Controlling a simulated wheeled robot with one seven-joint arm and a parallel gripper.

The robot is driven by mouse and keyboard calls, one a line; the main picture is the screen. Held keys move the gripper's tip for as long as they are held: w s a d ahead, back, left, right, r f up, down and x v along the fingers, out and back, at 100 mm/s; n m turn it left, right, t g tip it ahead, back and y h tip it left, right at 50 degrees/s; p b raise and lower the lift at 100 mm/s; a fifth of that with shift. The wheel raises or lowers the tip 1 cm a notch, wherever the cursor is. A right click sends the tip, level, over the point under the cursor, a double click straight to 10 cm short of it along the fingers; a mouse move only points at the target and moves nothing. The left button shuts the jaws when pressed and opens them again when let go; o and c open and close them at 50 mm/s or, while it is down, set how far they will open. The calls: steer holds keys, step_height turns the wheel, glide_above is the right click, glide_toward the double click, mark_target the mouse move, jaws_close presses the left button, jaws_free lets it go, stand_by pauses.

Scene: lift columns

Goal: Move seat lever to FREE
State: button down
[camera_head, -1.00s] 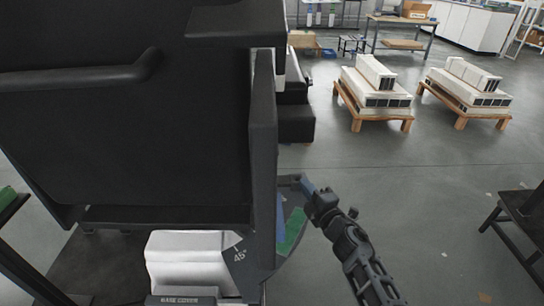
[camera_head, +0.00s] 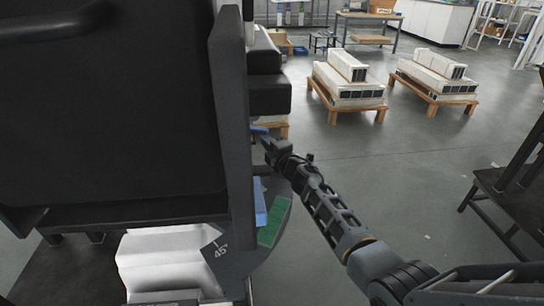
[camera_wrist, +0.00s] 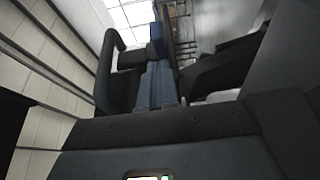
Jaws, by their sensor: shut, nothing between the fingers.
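A dark panel stands upright in the head view, with a curved plate (camera_head: 240,255) marked 45° at its lower right edge. The plate carries a blue strip (camera_head: 260,203) and a green patch (camera_head: 272,222). I cannot pick out the seat lever for sure or read any FREE label. My gripper (camera_head: 259,131) is beside the panel's right edge, above the blue strip and green patch. Its blue-tipped fingers are partly hidden. In the wrist view my gripper (camera_wrist: 157,45) shows its fingers together, with nothing seen between them, near a black bar handle (camera_wrist: 106,65).
A large black padded body (camera_head: 110,110) fills the left, with a white ribbed block (camera_head: 165,262) below it. Two pallets (camera_head: 345,90) (camera_head: 437,78) of white boxes stand behind on open grey floor. A dark bench (camera_head: 510,195) is at the right.

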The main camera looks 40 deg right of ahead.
steer(key=shift+w+d+b, duration=0.3)
steer(key=shift+w+d, duration=0.4)
steer(key=shift+d, duration=0.3)
steer(key=shift+d, duration=0.1)
